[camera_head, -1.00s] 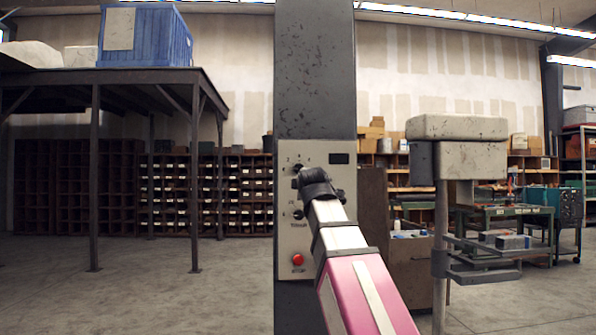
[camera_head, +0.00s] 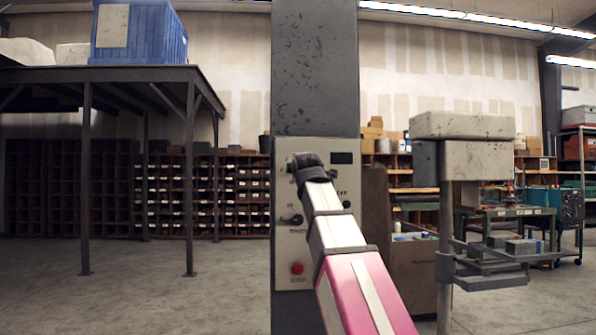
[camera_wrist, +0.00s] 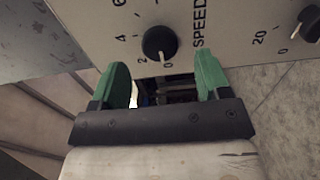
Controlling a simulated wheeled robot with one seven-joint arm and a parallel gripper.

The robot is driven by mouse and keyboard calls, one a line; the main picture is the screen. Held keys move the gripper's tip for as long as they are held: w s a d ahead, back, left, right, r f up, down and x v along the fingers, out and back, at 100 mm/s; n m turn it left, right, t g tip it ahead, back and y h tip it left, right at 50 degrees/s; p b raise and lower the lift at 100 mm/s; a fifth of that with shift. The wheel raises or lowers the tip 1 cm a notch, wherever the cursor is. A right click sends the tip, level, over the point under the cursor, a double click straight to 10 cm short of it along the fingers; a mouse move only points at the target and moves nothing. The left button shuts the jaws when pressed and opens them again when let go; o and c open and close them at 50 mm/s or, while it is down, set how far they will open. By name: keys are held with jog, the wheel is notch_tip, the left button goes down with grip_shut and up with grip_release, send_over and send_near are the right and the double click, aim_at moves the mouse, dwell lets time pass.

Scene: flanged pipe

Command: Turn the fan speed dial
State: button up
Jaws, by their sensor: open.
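The control panel (camera_head: 326,258) is a pale plate on a dark column. In the wrist view, a round black dial (camera_wrist: 158,43) stands beside the word SPEED, with numbers around it; its light mark points close to the 0. My gripper (camera_wrist: 163,76) is open, with its two green fingers on either side of a gap below the dial. The dial appears just beyond the fingertips, and nothing is held. In the head view my gripper (camera_head: 309,162) is in front of the panel's upper part and hides the speed dial.
A second black knob (camera_head: 293,220) sits lower on the panel and also shows at the right of the wrist view (camera_wrist: 308,22). Below it is a red button (camera_head: 297,268). A dark display (camera_head: 342,158) is at the panel's top right. A grey machine (camera_head: 463,127) stands to the right. Floor at left is open.

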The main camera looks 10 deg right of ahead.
jog(key=w, duration=0.5)
jog(key=shift+w, duration=0.15)
jog(key=c, duration=0.9)
